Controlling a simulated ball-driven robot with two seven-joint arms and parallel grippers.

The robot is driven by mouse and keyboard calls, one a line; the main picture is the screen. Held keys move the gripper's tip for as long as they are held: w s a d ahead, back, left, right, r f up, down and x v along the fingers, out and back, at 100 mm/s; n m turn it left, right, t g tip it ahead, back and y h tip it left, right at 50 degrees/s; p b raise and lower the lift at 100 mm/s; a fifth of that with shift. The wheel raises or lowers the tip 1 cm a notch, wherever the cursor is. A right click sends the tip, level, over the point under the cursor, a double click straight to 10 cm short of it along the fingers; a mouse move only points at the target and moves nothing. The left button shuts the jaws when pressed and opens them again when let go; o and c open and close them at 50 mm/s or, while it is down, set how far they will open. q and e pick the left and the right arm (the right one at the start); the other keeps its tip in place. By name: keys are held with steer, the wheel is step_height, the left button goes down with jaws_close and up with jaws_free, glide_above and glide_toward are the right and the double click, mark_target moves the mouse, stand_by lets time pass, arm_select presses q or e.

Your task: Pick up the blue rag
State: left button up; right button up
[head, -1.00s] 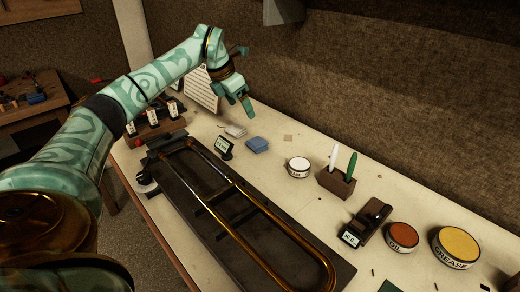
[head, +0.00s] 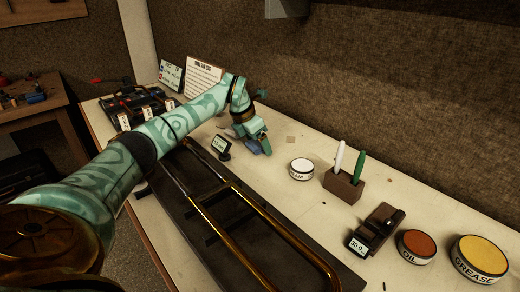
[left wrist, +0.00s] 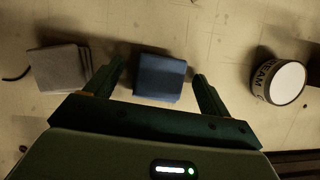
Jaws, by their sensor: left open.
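The blue rag (left wrist: 160,76) is a folded square lying on the workbench. In the left wrist view it lies between and just beyond the open fingers of my left gripper (left wrist: 155,85). In the head view, my left gripper (head: 258,146) is low over the bench and hides most of the rag (head: 250,146). I cannot tell whether the fingers touch it. My right gripper is in neither view.
A grey folded cloth (left wrist: 60,68) lies left of the rag. A round white-lidded tin (head: 301,169) stands to the right, near a pen block (head: 343,189). A small display (head: 221,147) and a tray with a brass slide (head: 285,234) are close by.

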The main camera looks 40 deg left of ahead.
mark_target(256, 142)
arm_select(q)
steer(key=shift+s+r, duration=0.1)
steer(key=shift+r, duration=0.1)
steer(key=shift+c, duration=0.6)
steer(key=c, duration=0.9)
steer(key=shift+r, duration=0.1)
steer(key=shift+c, duration=0.2)
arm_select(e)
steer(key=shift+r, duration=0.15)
